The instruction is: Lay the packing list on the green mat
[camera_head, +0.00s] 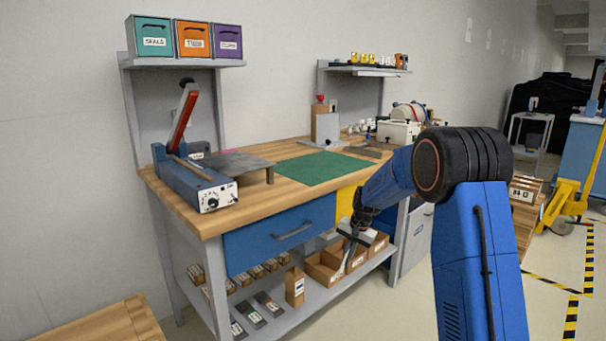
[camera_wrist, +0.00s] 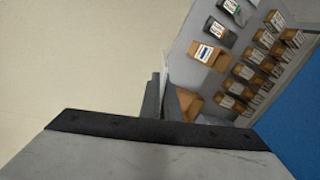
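The green mat (camera_head: 322,168) lies flat and bare on the wooden bench top. My gripper (camera_head: 352,238) points down in front of the bench, below top height, close to the cardboard bins of the lower shelf. In the wrist view its fingers (camera_wrist: 160,101) are close together at the middle. A thin pale sliver, which looks like the packing list (camera_wrist: 165,72) seen edge-on, stands between them and reaches past the tips. Its printed face is hidden. In the head view a narrow pale strip hangs below the fingers.
On the bench (camera_head: 260,152), a blue lever device (camera_head: 195,185) and a grey raised plate (camera_head: 235,164) stand left of the mat. A red-knobbed stand (camera_head: 325,125) is behind it. Open cardboard bins (camera_head: 325,268) and small boxes fill the lower shelf. A blue drawer (camera_head: 280,232) fronts the bench.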

